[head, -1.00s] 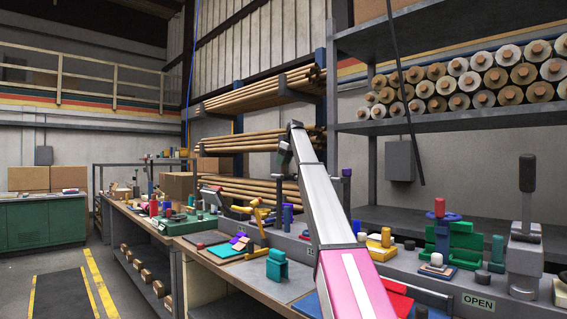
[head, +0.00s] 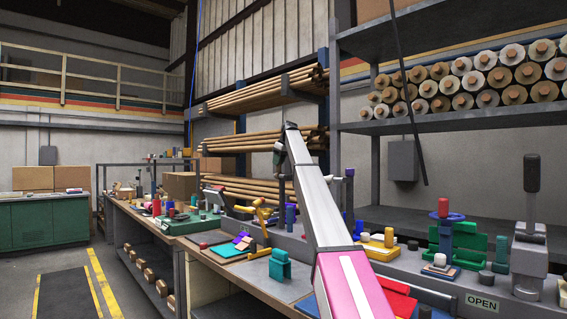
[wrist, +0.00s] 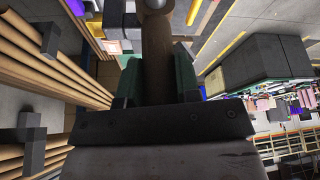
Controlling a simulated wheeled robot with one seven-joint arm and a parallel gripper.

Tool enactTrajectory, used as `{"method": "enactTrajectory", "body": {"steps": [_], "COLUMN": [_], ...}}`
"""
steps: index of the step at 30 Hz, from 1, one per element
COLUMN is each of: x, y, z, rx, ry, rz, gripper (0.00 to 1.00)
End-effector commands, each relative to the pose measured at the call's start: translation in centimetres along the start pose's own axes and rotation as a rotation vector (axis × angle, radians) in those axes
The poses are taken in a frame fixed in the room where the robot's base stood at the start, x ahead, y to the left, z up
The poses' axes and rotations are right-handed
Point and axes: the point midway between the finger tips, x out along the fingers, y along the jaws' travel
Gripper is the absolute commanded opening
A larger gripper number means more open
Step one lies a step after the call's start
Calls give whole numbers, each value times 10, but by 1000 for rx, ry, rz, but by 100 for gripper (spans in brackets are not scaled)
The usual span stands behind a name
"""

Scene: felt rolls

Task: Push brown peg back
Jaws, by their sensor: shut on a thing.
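In the wrist view a brown cylinder, which looks like the brown peg (wrist: 157,62), stands upright in the picture between the fingers of my gripper (wrist: 158,80). The gripper's green-sided fingers are shut on it. A pale round piece shows at its far end, at the top edge. The dark gripper body hides its near end. In the head view my arm reaches up and away over the bench, and its far end (head: 279,152) is small and partly hidden behind the arm. I cannot make out the peg there.
The bench holds a teal block (head: 279,265), a yellow clamp-like piece (head: 258,213), a green fixture (head: 468,243) with a blue and red piece, and a grey lever (head: 529,240) near an OPEN label. Racks of long tubes (head: 265,140) and felt rolls (head: 470,82) stand behind.

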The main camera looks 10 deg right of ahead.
Motion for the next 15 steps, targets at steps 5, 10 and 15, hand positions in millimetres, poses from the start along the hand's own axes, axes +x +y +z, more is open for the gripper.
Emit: {"method": "enactTrajectory", "body": {"steps": [5, 10, 15], "x": [-1, -1, -1], "y": [0, 0, 0], "z": [0, 1, 1], "rx": [0, 0, 0], "ry": [1, 1, 1], "rz": [1, 1, 1], "gripper": [0, 56, 56]}}
